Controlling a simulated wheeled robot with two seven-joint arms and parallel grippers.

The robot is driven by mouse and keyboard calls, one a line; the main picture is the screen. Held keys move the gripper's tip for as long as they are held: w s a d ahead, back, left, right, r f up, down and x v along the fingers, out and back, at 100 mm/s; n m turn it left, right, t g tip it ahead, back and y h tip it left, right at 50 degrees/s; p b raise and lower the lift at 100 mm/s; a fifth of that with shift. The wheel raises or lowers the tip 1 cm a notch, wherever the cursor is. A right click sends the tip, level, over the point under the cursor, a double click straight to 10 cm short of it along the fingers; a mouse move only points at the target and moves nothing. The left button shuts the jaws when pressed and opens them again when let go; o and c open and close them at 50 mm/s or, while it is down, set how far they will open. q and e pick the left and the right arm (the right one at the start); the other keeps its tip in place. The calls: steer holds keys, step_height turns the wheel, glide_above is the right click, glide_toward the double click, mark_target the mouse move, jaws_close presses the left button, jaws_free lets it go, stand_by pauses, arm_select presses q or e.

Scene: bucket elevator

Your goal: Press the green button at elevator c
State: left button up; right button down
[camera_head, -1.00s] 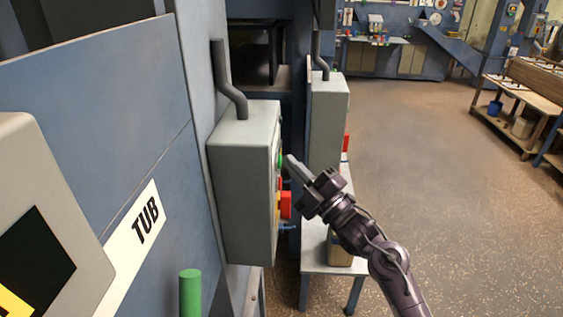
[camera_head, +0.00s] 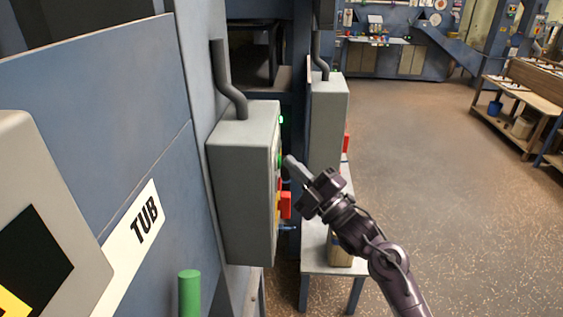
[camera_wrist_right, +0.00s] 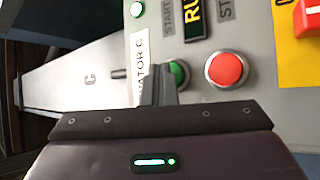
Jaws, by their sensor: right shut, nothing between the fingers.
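The grey control box of elevator C (camera_head: 242,190) hangs on the wall in the head view; its front faces right. The green button (camera_head: 280,161) shows edge-on there. In the right wrist view the green button (camera_wrist_right: 180,72) sits beside a red button (camera_wrist_right: 226,69), under a plate partly reading "ATOR C". My right gripper (camera_head: 289,162) is shut and empty, its fingertips at the green button. In the wrist view the fingers (camera_wrist_right: 158,84) hide part of the button; I cannot tell whether they touch it. A small green lamp (camera_wrist_right: 136,8) is lit on the panel. My left gripper is not in view.
A red switch handle (camera_head: 286,205) sticks out below the green button. A second grey box (camera_head: 328,120) hangs behind, above a small table (camera_head: 318,258). A blue wall panel marked TUB (camera_head: 145,222) is at left.

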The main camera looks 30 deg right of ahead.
steer(key=shift+s+d, duration=0.35)
steer(key=shift+d, duration=0.1)
steer(key=shift+d, duration=0.1)
steer(key=shift+s+d, duration=0.45)
steer(key=shift+d, duration=0.25)
steer(key=shift+s+d, duration=0.4)
steer(key=shift+d, duration=0.25)
steer(key=shift+s+d, duration=0.45)
steer(key=shift+d, duration=0.25)
